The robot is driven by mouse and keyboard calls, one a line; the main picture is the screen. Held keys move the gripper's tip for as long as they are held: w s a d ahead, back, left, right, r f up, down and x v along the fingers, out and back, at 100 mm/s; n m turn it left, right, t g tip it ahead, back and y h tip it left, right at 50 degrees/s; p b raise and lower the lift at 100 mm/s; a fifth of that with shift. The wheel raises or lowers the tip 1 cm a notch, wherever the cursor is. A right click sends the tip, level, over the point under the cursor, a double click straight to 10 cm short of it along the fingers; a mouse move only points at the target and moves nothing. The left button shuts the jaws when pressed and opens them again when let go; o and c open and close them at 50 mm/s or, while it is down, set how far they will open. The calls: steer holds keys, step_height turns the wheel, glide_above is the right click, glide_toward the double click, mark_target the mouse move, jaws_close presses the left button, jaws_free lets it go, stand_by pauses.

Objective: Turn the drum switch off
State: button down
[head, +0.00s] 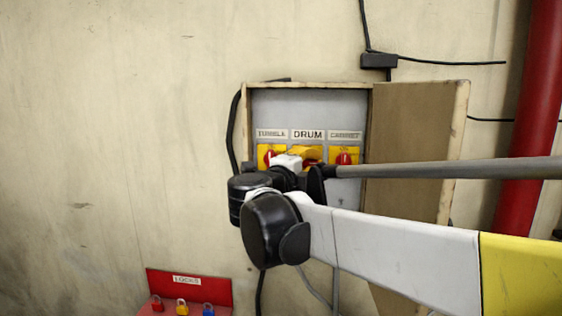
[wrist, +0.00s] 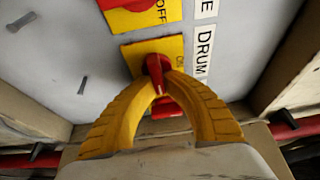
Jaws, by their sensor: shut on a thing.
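The drum switch is a red rotary knob (wrist: 157,66) on a yellow plate (wrist: 130,52), beside the "DRUM" label (wrist: 203,52) in the wrist view. My gripper (wrist: 163,82) has two yellow ribbed fingers closed on this knob from both sides. Red shows between and below the fingertips. The knob's exact angle is hard to tell because the fingers cover part of it. In the head view my gripper (head: 312,154) is at the middle switch, under the "DRUM" label (head: 308,135), and my wrist hides most of that switch.
A left switch (head: 267,157) and a right switch (head: 345,157) flank it closely on the grey panel. The box has a wooden frame and an open door (head: 410,130) on the right. A red lock station (head: 190,284) is at lower left, and a red pipe (head: 525,100) at right.

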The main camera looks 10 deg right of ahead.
steer(key=shift+r, duration=0.15)
stand_by(0.3)
steer(key=c, duration=1.5)
jaws_free()
steer(key=shift+a, duration=0.1)
steer(key=shift+o, duration=0.2)
steer(key=shift+w, duration=0.3)
steer(key=shift+s+a, duration=0.1)
steer(key=shift+s, duration=0.2)
steer(key=v, duration=1.1)
steer(key=shift+a, duration=0.2)
steer(key=shift+s, duration=0.1)
